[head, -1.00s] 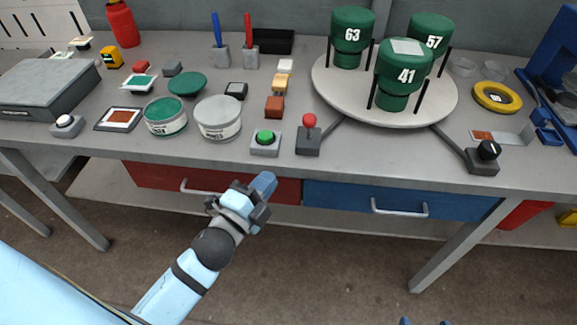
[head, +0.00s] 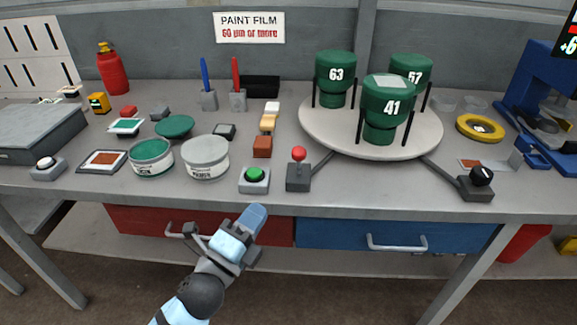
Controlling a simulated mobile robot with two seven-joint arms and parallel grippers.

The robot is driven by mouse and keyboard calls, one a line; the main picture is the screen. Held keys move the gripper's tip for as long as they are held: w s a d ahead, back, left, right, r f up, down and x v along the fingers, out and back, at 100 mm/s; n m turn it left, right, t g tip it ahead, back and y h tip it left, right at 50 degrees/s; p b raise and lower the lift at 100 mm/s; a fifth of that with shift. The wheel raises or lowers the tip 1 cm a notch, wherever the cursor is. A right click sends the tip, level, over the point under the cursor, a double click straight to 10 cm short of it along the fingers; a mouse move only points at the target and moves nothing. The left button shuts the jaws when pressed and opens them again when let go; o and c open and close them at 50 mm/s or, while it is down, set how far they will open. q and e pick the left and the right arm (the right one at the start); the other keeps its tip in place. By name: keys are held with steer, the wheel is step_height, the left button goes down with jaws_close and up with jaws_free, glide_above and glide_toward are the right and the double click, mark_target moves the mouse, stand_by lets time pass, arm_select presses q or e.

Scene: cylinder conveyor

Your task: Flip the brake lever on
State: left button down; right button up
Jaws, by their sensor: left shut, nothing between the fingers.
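The lever (head: 298,170) with a red ball knob stands upright on a dark grey box near the table's front edge, just right of the green button. It looks like the brake lever. An arm runs from behind its box to the round turntable (head: 318,140). My left gripper (head: 252,218) is shut and empty. It shows in front of the table edge, below and left of the lever, apart from it. My right gripper is out of view.
A green push button (head: 254,176) sits close left of the lever. Three green cylinders, numbered 63 (head: 335,75), 57 (head: 420,72) and 41 (head: 385,110), stand on the turntable. A black knob box (head: 478,184) is at the right front. Paint tins (head: 205,160) stand left.

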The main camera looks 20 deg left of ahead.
arm_select(q)
steer(key=p, duration=0.1)
glide_toward(296, 149)
steer(key=w, duration=0.2)
steer(key=w+d, duration=0.1)
steer(key=w, duration=0.1)
steer(key=shift+w+d+r, duration=0.15)
steer(key=shift+x, duration=0.8)
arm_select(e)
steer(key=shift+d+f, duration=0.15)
